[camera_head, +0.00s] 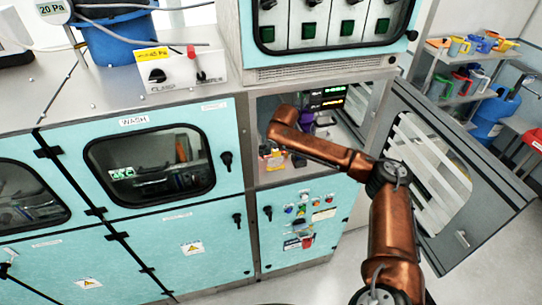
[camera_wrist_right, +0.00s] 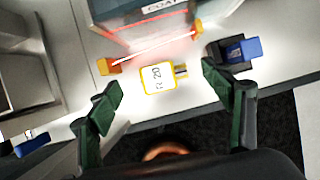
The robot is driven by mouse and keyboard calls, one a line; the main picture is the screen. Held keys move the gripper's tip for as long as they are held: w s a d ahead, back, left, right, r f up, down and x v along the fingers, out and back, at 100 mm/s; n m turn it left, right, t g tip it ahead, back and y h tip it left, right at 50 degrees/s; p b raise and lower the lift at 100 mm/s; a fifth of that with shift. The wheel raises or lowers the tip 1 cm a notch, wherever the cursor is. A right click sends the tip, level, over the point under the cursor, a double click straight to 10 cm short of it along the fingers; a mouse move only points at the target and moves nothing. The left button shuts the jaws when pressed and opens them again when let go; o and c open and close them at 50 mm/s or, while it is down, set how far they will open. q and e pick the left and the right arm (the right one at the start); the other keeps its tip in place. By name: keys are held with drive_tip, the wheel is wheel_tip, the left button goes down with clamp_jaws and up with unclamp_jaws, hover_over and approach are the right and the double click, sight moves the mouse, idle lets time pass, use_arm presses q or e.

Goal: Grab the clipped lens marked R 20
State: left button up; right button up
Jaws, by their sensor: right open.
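The clipped lens marked R 20 (camera_wrist_right: 164,77) lies on a pale surface in the right wrist view. It has a white face, a yellow rim and a small clip at its right end. My right gripper (camera_wrist_right: 162,84) is open, with its green fingers spread to the left and right of the lens. Nothing shows between the fingers except the lens beyond them, and I see no contact. In the head view my right arm (camera_head: 335,152) reaches into the open cabinet bay, where the fingers are hard to make out. My left gripper is not in view.
A box labelled COAT (camera_wrist_right: 150,15) stands just behind the lens, with orange blocks (camera_wrist_right: 109,66) and a bright line at its foot. A blue-and-black clip (camera_wrist_right: 238,50) sits to the right. In the head view, the open grey door (camera_head: 485,200) stands right of my arm.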

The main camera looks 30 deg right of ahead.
sight(277, 156)
drive_tip(key=x, duration=0.2)
drive_tip(key=p+x, duration=0.1)
drive_tip(key=x, duration=0.1)
drive_tip(key=shift+s+f, duration=0.1)
drive_tip(key=shift+s, duration=0.2)
drive_tip(key=x, duration=0.2)
drive_tip(key=shift+w+f+p, duration=0.15)
drive_tip(key=shift+f+p, duration=0.15)
drive_tip(key=shift+p, duration=0.05)
drive_tip(key=shift+w+d+f, duration=0.1)
drive_tip(key=shift+w+f, duration=0.05)
drive_tip(key=shift+f, duration=0.25)
drive_tip(key=c, duration=0.8)
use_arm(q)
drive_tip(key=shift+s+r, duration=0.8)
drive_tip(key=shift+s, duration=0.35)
use_arm(e)
drive_tip(key=c, duration=0.3)
